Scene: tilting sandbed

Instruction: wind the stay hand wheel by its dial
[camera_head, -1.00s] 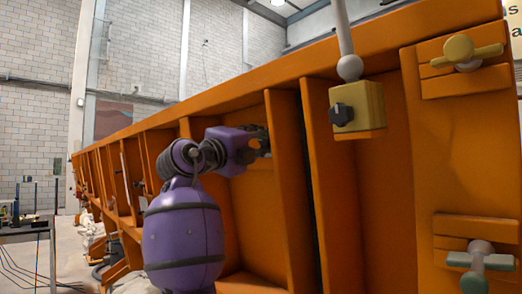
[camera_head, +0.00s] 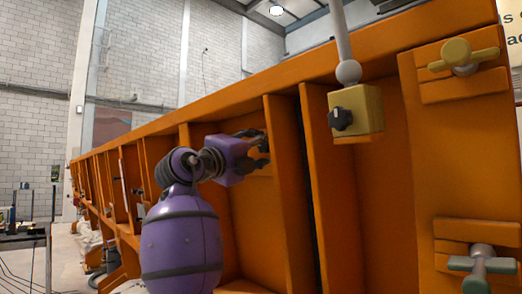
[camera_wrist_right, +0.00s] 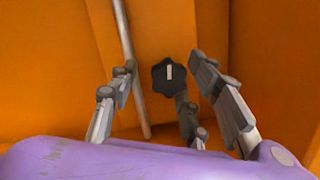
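The hand wheel (camera_wrist_right: 170,77) is a black, star-shaped knob with a short white mark on its face. In the wrist view it is near the picture's centre, against orange metal, beside a pale slanting rod (camera_wrist_right: 127,60). My right gripper (camera_wrist_right: 165,95) is open; its grey fingers are spread to both sides of the wheel and below it, with no clear contact. In the head view my purple right gripper (camera_head: 259,150) reaches into a bay of the orange frame. I cannot make out that wheel there. My left gripper is not in view.
The orange ribbed frame (camera_head: 285,190) fills the middle and right. A yellow block (camera_head: 366,105) with a black knob (camera_head: 340,118) hangs below a ball-ended rod (camera_head: 343,35). A yellow clamp handle (camera_head: 458,53) and a grey-green one (camera_head: 482,262) stand at right.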

